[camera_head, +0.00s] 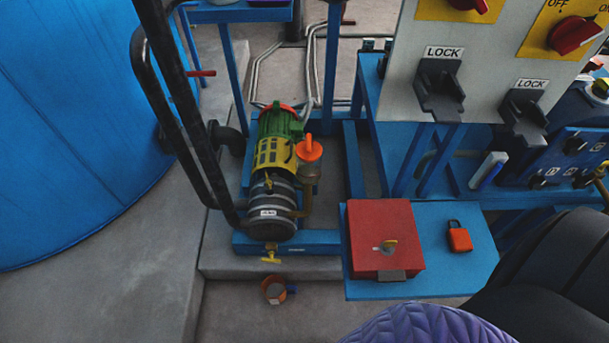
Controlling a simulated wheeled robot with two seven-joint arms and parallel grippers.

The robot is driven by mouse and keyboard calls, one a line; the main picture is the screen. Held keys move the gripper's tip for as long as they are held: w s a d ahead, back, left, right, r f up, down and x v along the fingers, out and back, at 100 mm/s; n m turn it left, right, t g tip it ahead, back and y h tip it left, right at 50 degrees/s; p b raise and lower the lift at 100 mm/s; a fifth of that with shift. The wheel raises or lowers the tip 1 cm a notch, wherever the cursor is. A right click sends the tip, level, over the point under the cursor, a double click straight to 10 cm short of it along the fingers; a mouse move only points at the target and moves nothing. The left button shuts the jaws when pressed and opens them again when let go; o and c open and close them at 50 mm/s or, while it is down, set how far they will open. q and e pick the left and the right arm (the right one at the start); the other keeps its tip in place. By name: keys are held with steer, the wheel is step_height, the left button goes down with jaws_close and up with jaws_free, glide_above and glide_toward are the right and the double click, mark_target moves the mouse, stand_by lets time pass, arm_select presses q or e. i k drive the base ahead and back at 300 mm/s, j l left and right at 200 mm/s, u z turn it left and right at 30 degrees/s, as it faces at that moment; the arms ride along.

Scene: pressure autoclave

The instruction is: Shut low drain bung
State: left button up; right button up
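A small yellow tap-like fitting (271,255) sits low at the front of the pump (275,195), just above the floor. It looks like the low drain bung, but it is too small to tell whether it is open or shut. The pump has a grey ribbed front, a yellow middle and a green motor end. An orange cap (309,149) tops a small upright fitting on its right side. A small orange-rimmed cup (274,290) is on the floor below the yellow fitting. Neither of my grippers is in view.
A red box (384,236) and an orange padlock (459,237) sit on a blue shelf (461,277) right of the pump. Dark pipes (185,110) rise at the pump's left, beside a large blue tank (70,130). The floor (120,285) at front left is clear.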

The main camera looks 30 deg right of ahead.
mark_target(272, 253)
steer(key=k+l, duration=0.5)
steer(key=k, duration=1.45)
steer(key=j, duration=0.05)
